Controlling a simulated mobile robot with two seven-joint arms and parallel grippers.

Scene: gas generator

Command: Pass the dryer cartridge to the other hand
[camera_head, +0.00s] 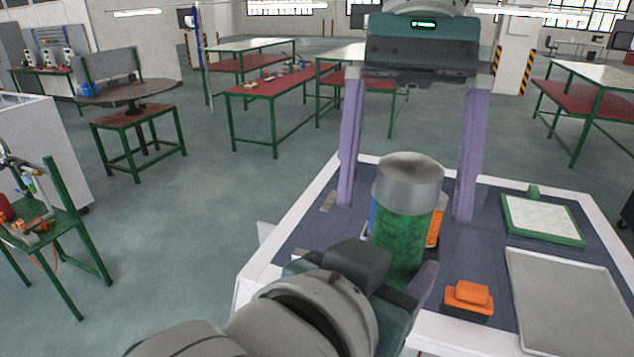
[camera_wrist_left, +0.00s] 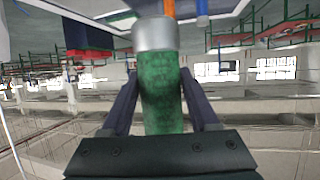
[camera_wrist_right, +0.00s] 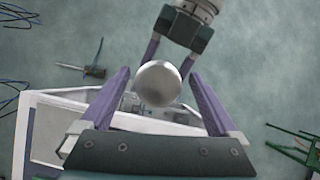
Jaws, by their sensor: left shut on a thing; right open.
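The dryer cartridge (camera_head: 402,225) is a green cylinder with a silver cap, held upright above the bench. My left gripper (camera_head: 400,272) is shut on its lower green part; in the left wrist view the cartridge (camera_wrist_left: 162,100) stands between the fingers. My right gripper (camera_head: 407,203) comes down from above, open, with one finger on each side of the cartridge's upper part and visible gaps. In the right wrist view the silver cap (camera_wrist_right: 158,84) lies between the open fingers, apart from both. My left gripper (camera_wrist_right: 184,38) shows beyond it.
The white-rimmed bench (camera_head: 259,270) has a dark top. An orange block on a dark base (camera_head: 468,296), a grey tray (camera_head: 565,305) and a green-framed white pad (camera_head: 542,220) lie to the right. Orange (camera_head: 437,226) and blue items are partly hidden behind the cartridge.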

